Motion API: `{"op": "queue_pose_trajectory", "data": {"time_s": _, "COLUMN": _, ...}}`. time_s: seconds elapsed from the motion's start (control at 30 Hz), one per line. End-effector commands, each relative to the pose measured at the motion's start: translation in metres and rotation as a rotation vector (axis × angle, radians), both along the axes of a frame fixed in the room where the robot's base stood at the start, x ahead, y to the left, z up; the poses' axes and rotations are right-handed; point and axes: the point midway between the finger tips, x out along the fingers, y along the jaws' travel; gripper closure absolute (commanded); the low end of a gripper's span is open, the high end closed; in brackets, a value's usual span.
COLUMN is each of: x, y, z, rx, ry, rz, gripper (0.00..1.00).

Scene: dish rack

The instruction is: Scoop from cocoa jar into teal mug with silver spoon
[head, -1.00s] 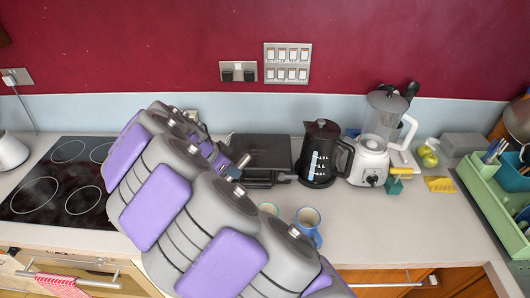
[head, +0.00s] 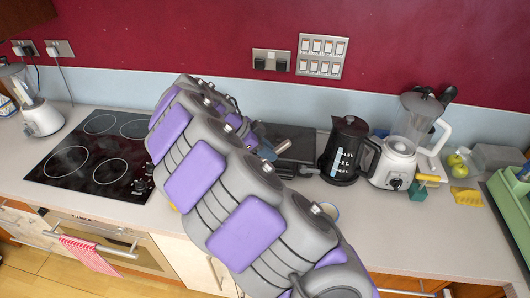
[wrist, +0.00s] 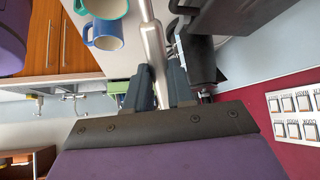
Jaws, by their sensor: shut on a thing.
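My gripper (wrist: 158,82) is shut on the silver spoon (wrist: 152,45); in the wrist view its handle runs up out of the frame, so its bowl is not seen. In the head view a silver end (head: 283,146) shows past my arm, above the counter. The teal mug (wrist: 104,8) is at the top left of the wrist view, cut by the edge and apart from the spoon. In the head view my arm hides it. I cannot make out the cocoa jar in either view.
A blue mug (wrist: 106,35) stands beside the teal mug; its rim shows past my arm (head: 331,211). A black kettle (head: 346,155) and a blender (head: 399,165) stand at the back right. A black cooktop (head: 92,160) lies left. The right front counter (head: 420,235) is clear.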

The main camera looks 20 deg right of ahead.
Motion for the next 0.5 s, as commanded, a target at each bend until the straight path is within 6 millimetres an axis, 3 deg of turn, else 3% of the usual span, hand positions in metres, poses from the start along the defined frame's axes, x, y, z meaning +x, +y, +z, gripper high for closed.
{"op": "queue_pose_trajectory", "data": {"time_s": 0.1, "x": 0.0, "y": -0.003, "z": -0.021, "rx": 0.004, "ry": 0.004, "rz": -0.003, "gripper": 1.0}}
{"op": "queue_pose_trajectory", "data": {"time_s": 0.5, "x": 0.002, "y": 0.013, "z": -0.07, "rx": -0.004, "ry": 0.003, "rz": 0.001, "gripper": 1.0}}
